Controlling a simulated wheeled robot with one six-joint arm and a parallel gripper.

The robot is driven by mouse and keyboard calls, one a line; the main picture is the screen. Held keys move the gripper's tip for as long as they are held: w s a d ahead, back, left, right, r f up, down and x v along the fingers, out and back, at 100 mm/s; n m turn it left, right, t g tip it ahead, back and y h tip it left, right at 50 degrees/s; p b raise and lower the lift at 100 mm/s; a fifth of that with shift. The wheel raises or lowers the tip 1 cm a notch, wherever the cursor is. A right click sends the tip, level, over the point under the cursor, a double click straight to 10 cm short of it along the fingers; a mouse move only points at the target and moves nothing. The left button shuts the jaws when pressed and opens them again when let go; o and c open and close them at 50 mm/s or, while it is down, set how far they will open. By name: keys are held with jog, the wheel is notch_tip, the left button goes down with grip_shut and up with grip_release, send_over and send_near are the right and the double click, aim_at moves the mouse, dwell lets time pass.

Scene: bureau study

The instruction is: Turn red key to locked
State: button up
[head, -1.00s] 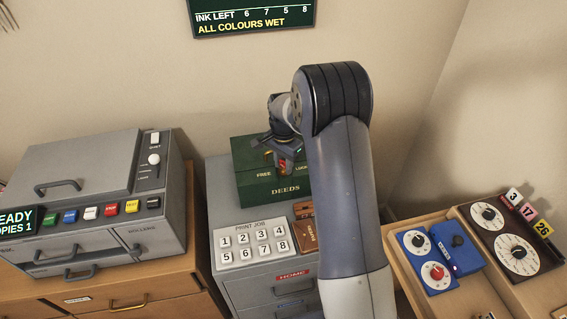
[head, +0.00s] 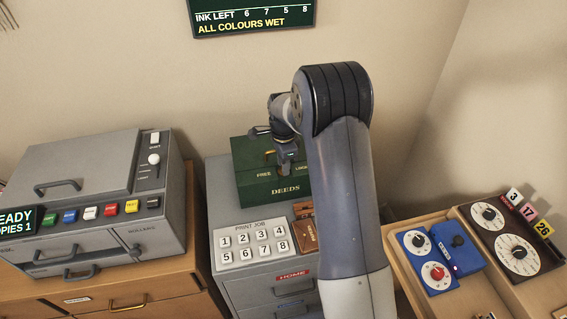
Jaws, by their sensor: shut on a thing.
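The green deeds box (head: 256,190) stands on the grey cabinet in the head view. Its front carries the words FREE on the left and a partly covered word starting with LO on the right. My gripper (head: 284,168) is at the box front between these two words, pointing down at it. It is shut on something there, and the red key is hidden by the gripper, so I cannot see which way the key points.
A white numbered keypad (head: 252,246) and brown pieces (head: 305,236) lie on the cabinet before the box. A grey printer (head: 90,200) stands at left. A blue dial unit (head: 437,258) and a dark dial panel (head: 510,240) are at right. My arm covers the area right of the box.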

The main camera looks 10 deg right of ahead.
jog(key=shift+m, duration=0.6)
jog(key=m, duration=0.3)
jog(key=shift+m, duration=0.3)
jog(key=shift+r, duration=0.1)
